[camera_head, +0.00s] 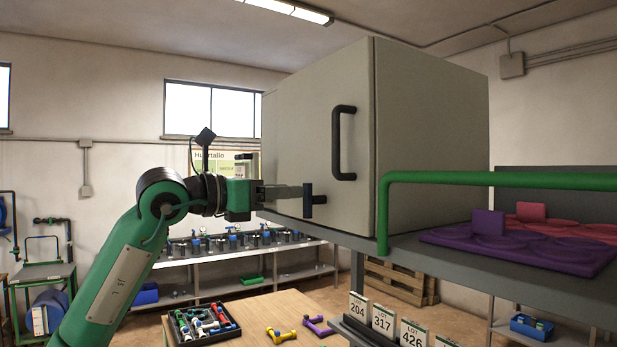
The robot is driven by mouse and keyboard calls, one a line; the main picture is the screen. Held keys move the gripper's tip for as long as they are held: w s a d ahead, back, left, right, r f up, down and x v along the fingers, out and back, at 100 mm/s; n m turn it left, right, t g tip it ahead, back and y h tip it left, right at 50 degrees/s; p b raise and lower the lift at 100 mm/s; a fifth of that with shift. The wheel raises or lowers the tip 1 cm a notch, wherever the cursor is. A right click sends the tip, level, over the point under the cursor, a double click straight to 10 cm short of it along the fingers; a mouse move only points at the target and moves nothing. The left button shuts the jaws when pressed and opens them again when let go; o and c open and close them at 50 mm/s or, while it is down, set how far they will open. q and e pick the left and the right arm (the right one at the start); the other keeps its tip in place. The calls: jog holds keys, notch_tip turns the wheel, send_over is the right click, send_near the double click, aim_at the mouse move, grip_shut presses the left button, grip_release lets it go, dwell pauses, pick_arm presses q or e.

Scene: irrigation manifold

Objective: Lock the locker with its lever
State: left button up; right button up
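The locker (300,140) is a large beige box on a grey shelf, right of centre. Its door looks shut, with a black vertical pull handle (341,143). A small dark lever (308,203) with a short stub pointing right shows low on the door face. My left gripper (296,193) comes in from the left, its grey fingers level and pointing right, with their tips at the lever. I cannot tell whether they touch or grip it, as the fingers overlap in this side-on view. My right gripper is not in view.
A green rail (490,181) runs along the shelf, right of the locker. A purple tray (520,247) lies behind it. Lot cards (383,320) stand below. A wooden table (262,314) holds a black tray (205,340) of fittings.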

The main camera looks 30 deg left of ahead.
aim_at(307, 199)
pick_arm(q)
jog(key=p+x, duration=0.2)
jog(key=x, duration=0.3)
jog(key=shift+w+d, duration=0.15)
jog(key=shift+w, duration=0.15)
jog(key=shift+c, duration=0.5)
grip_shut()
